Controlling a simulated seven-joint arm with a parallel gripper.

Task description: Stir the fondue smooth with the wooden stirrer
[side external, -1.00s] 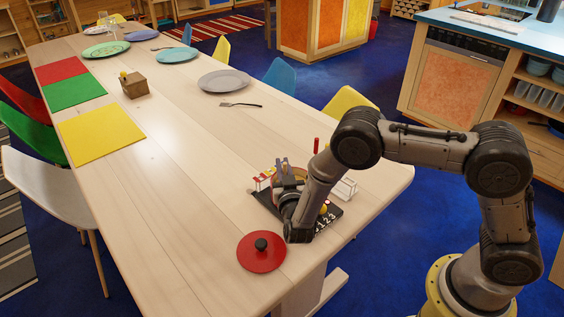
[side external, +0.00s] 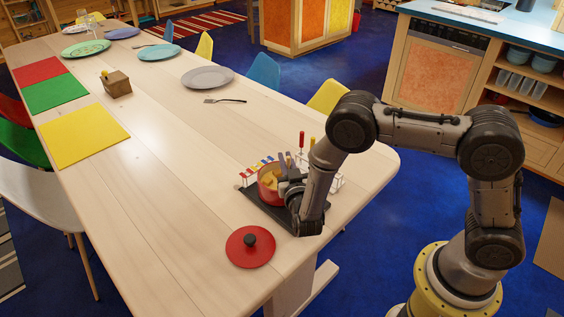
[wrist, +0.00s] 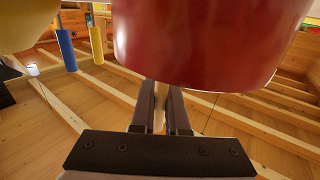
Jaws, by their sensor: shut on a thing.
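The red fondue pot (side external: 265,192) stands on a dark board (side external: 262,213) near the table's right end, with yellow fondue (side external: 269,177) in it. My gripper (side external: 284,172) is at the pot's right side, by its rim, partly hidden by my own wrist. In the wrist view the pot's red wall (wrist: 200,45) fills the top, just beyond my gripper (wrist: 160,95). The fingers are close together on a narrow pale wooden piece, the stirrer (wrist: 159,120). Its far end is hidden, so I cannot tell how deep it sits in the fondue.
A red lid with a black knob (side external: 250,250) lies in front of the pot. Colour-handled forks (side external: 301,141) stand in racks beside and behind the pot. A grey plate (side external: 207,78) and a fork (side external: 225,100) lie farther back.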

